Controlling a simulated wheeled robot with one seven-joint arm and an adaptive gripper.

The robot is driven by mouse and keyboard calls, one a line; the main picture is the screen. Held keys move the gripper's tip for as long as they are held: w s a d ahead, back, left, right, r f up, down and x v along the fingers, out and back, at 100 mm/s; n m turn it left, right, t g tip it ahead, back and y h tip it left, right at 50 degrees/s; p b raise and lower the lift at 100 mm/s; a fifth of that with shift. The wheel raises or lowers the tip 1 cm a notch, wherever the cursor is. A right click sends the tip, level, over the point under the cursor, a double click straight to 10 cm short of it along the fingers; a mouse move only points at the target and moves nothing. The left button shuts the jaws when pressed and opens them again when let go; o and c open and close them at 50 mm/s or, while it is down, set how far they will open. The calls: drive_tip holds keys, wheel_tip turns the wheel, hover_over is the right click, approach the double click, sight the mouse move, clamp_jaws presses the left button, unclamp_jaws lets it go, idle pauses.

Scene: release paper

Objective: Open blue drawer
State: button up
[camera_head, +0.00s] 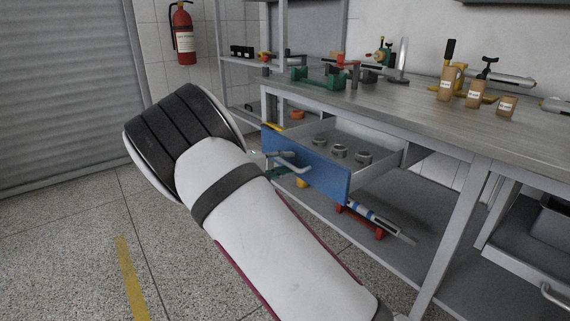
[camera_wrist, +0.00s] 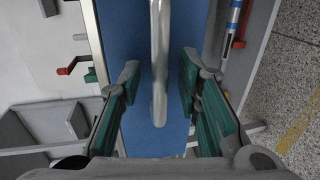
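The blue drawer (camera_head: 325,176) under the workbench is pulled out, and its inside shows in the head view. Several round grey metal parts lie in it. Its silver bar handle (camera_head: 290,165) is on the blue front. In the wrist view the blue front (camera_wrist: 122,35) fills the middle, and the handle (camera_wrist: 159,60) runs down through the centre. My gripper (camera_wrist: 160,85) is open. Its green-padded fingers stand on either side of the handle, with gaps between them and the bar. In the head view my arm hides most of the gripper.
The workbench (camera_head: 400,112) carries tan bottles (camera_head: 474,91) and a green tool (camera_head: 318,77). A lower shelf (camera_head: 395,215) holds a red and blue tool (camera_head: 365,218). Another drawer unit (camera_head: 530,250) is at the right. A fire extinguisher (camera_head: 183,35) hangs on the wall. The floor at left is clear.

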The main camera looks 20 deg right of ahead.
drive_tip(key=v, duration=1.1)
drive_tip(key=shift+a, duration=0.35)
drive_tip(key=shift+s, duration=0.1)
